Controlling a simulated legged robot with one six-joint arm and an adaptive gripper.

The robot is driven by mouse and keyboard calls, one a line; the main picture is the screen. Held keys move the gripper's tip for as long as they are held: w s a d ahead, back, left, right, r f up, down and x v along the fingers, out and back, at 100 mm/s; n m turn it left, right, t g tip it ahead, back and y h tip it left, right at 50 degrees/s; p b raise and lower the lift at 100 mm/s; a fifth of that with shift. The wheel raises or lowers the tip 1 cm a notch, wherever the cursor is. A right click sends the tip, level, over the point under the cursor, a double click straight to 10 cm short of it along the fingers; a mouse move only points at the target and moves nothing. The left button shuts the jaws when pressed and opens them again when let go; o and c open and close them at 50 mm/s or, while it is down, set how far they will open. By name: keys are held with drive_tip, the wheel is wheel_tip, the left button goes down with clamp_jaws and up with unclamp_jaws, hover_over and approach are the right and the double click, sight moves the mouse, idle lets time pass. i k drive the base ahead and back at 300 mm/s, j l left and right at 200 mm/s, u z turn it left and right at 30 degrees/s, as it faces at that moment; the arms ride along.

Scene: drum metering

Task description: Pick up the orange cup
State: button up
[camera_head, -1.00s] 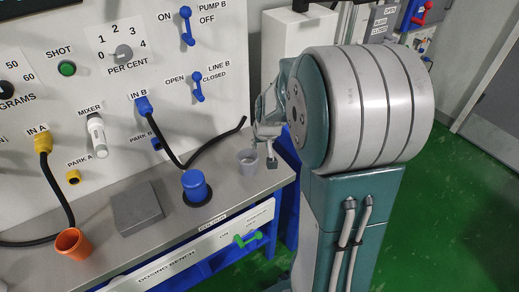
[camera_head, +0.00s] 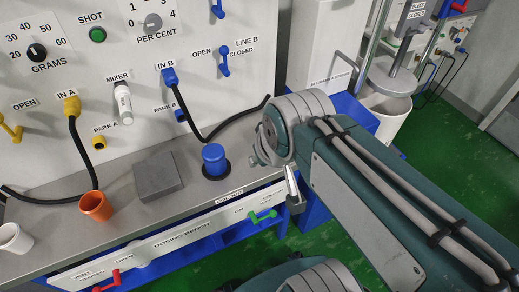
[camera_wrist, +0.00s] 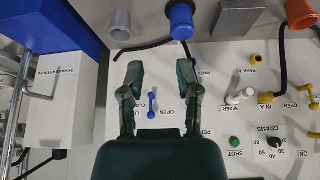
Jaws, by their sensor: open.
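The orange cup (camera_head: 96,206) stands upright on the grey bench top, left of the grey block, in the head view. Part of it also shows at the upper right edge of the wrist view (camera_wrist: 302,14). My gripper (camera_wrist: 159,72) is open and empty in the wrist view, its two fingers apart in front of the white panel. The orange cup is well to the right of the fingers there. In the head view my arm reaches in from the right and mostly hides the gripper, which is far to the right of the cup.
A grey block (camera_head: 159,176) and a blue capped post (camera_head: 214,160) stand right of the orange cup. A white cup (camera_head: 14,238) is at the far left. A grey cup (camera_wrist: 120,25) shows in the wrist view. Black hoses cross the bench; the panel has knobs and levers.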

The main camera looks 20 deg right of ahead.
sight(94, 203)
drive_tip(key=u, duration=1.35)
